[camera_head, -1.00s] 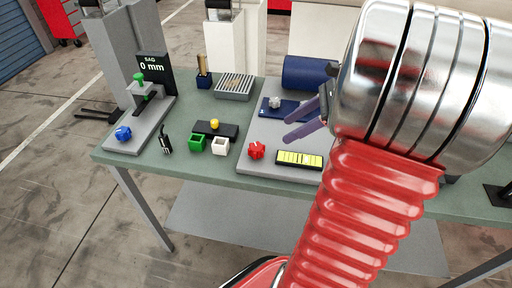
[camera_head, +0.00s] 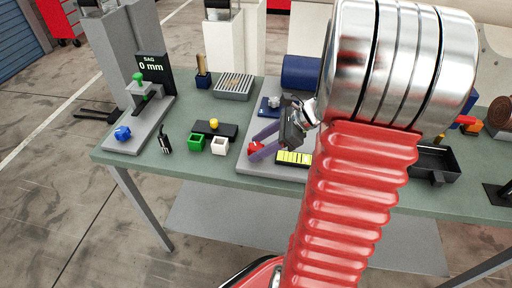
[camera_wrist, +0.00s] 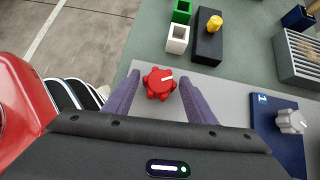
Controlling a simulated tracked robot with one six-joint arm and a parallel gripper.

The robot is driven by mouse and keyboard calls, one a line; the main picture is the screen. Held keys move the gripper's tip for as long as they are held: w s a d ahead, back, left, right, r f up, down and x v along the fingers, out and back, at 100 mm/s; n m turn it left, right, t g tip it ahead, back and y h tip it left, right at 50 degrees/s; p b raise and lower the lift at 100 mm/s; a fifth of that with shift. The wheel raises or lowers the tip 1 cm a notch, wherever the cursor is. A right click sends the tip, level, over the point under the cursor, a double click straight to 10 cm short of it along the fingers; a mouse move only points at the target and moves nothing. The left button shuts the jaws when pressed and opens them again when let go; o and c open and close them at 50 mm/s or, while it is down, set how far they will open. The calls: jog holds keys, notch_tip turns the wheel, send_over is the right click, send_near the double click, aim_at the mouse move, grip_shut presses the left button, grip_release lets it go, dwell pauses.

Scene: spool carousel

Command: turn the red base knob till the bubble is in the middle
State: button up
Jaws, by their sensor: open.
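The red base knob (camera_head: 254,148) sits near the front left corner of a grey base plate (camera_head: 246,166). In the wrist view the red knob (camera_wrist: 159,83) has lobes and a white mark pointing right. My gripper (camera_head: 255,147) is open; in the wrist view its purple fingers (camera_wrist: 158,88) stand on either side of the knob, with a gap showing on both sides. I cannot tell whether the fingertips are down at the knob's height. The yellow-green level vial (camera_head: 293,158) lies right of the knob, partly hidden by my arm. Its bubble cannot be made out.
A grey knob on a blue plate (camera_wrist: 280,142) is behind the gripper. A green block (camera_head: 196,143), a white block (camera_head: 220,146) and a black box with a yellow button (camera_head: 214,126) stand to the left. A SAG gauge reads 0 mm (camera_head: 151,67). A black tray (camera_head: 436,164) is at right.

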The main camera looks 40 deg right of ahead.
jog(key=shift+w+a+f, duration=0.3)
jog(key=shift+f, duration=0.1)
jog(key=shift+c, duration=0.6)
jog(key=c, duration=0.9)
jog(key=shift+a, duration=0.1)
